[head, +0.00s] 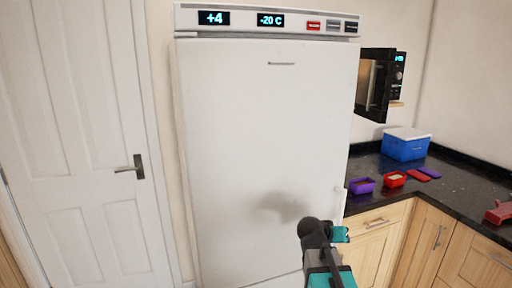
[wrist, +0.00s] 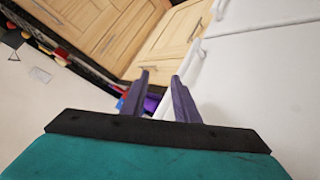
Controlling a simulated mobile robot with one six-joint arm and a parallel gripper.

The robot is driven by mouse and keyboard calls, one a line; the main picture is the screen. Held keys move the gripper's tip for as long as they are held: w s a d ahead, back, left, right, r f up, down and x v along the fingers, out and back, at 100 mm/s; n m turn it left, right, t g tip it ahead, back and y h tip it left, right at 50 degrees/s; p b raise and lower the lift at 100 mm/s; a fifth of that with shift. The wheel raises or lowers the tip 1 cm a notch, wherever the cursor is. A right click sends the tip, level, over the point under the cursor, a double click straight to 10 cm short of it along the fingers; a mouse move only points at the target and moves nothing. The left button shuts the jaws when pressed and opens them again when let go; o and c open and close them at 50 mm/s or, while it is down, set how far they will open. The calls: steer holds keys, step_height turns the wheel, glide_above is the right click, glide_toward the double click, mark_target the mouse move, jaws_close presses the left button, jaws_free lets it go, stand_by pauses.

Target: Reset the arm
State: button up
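My arm rises from the bottom of the head view, in front of the lower right part of a closed white fridge (head: 270,130). My gripper's fingers show in the wrist view (wrist: 163,95). They stand apart with a gap between them, and I see nothing held there. In the head view the fingertips are not clear. The fridge also shows at the right of the wrist view (wrist: 270,75), beside the fingers.
A microwave (head: 380,83) hangs above. A closed white door (head: 75,140) is at left.

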steer(key=s+f+g, duration=0.1)
steer(key=s+f, duration=0.2)
steer(key=f, duration=0.4)
steer(key=s+a+f+n+g+y, duration=0.1)
steer(key=s+f, duration=0.1)
steer(key=f, duration=0.4)
steer(key=s+f+g, duration=0.1)
steer(key=s+f, duration=0.2)
steer(key=f, duration=0.4)
steer(key=s+a+f+n+g+y, duration=0.1)
steer(key=s+a+f+g, duration=0.15)
steer(key=s+f, duration=0.7)
steer(key=s+a+f+g+y, duration=0.1)
steer(key=s+f+g+y, duration=0.15)
steer(key=s+f, duration=0.75)
steer(key=s+a+f+n+g+y, duration=0.1)
steer(key=s+a+f, duration=0.3)
steer(key=s, duration=0.4)
steer(key=s+a+f+n+g+y, duration=0.1)
steer(key=s+a+f+g+y, duration=0.1)
steer(key=s, duration=0.7)
steer(key=shift+s+a+f+g, duration=0.15)
steer(key=shift+a+f+g, duration=0.75)
steer(key=shift+f, duration=0.2)
